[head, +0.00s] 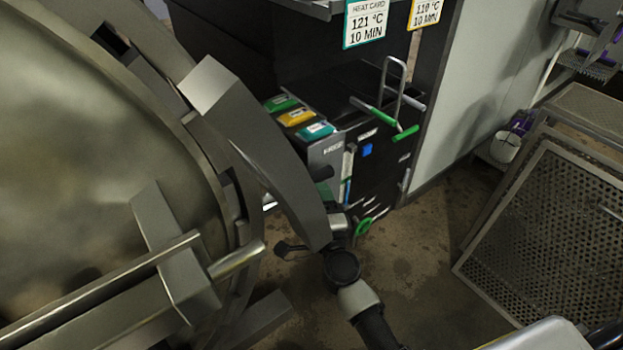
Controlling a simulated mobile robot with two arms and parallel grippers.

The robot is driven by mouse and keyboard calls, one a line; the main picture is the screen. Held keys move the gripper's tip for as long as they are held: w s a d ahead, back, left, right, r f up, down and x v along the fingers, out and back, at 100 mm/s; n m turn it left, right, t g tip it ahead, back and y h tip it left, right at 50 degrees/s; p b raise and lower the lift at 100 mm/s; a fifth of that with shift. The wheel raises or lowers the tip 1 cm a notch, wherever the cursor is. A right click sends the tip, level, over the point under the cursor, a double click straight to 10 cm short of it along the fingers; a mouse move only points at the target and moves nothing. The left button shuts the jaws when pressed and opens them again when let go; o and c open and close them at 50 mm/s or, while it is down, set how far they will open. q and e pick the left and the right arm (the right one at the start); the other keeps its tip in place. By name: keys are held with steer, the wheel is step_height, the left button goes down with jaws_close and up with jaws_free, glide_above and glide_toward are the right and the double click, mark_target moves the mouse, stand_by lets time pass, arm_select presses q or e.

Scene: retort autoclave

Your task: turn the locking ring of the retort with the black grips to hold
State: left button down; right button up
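The retort's large rounded metal door (80,130) fills the left of the head view. Its locking ring (190,115) runs around the door's edge, with blocky lugs and gaps. A thick curved grey metal piece (265,150) stands out at the ring's right side. My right arm comes up from the bottom, and its wrist ends at the lower end of this piece. The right gripper (335,225) is mostly hidden there, so its fingers and any contact are unclear. A small dark knob-like part (290,250) shows just left of the wrist; I cannot tell whether it is a black grip. My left gripper is out of view.
A dark control cabinet (385,150) with coloured labels and green-ended handles stands behind the ring. Heat cards (366,22) hang above it. Perforated metal trays (560,235) lean at the right. A metal bar (235,260) crosses the door's front. Bare floor (425,240) lies between.

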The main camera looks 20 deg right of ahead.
mark_target(311, 181)
steer(key=w, duration=0.6)
steer(key=shift+d+r, duration=0.15)
steer(key=shift+r, duration=0.15)
jaws_close()
